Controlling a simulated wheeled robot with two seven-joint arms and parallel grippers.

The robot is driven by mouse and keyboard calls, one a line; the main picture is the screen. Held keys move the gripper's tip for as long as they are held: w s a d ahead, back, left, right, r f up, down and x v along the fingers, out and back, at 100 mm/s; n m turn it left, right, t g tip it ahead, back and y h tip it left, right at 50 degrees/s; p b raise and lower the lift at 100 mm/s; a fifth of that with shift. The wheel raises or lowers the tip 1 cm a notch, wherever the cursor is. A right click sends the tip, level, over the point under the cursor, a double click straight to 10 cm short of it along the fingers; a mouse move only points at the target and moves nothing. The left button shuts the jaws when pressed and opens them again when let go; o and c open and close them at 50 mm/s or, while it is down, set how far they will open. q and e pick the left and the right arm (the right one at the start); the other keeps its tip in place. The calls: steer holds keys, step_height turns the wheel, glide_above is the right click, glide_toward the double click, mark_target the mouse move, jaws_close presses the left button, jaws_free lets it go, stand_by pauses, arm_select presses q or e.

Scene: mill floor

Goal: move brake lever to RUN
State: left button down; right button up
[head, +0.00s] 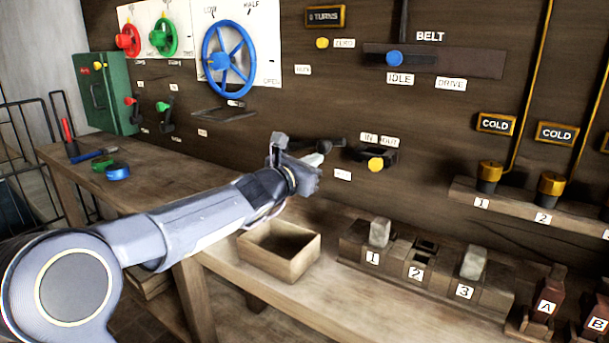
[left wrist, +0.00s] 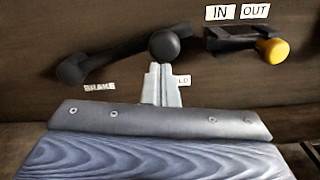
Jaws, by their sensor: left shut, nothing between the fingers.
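The brake lever is a black bar with a round black knob, on the dark wooden wall. In the left wrist view its knob (left wrist: 164,45) is at the right end and the bar runs left to a pivot above the BRAKE label (left wrist: 99,87). In the head view the lever (head: 334,143) is partly hidden by my gripper. My left gripper (head: 322,151) is shut and empty. In the left wrist view its fingertips (left wrist: 161,70) appear just below the knob; I cannot tell whether they touch it. They partly cover a label ending in LD (left wrist: 183,80). No readable RUN label shows.
A yellow-knobbed IN/OUT lever (head: 375,164) is close to the right of the brake lever. Below are an open wooden box (head: 308,252) and a numbered block rack (head: 413,289) on the bench. A blue handwheel (head: 229,62) is up left.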

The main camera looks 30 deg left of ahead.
arm_select(q)
steer(key=a+r+n+p, duration=0.7)
steer(key=r+n+p, duration=0.3)
steer(key=p, duration=0.6)
steer(key=shift+w+r, duration=0.25)
steer(key=shift+r, duration=0.15)
arm_select(e)
step_height(320, 180, up, 17)
steer(key=shift+a+f, duration=0.15)
arm_select(q)
steer(key=shift+r, duration=0.1)
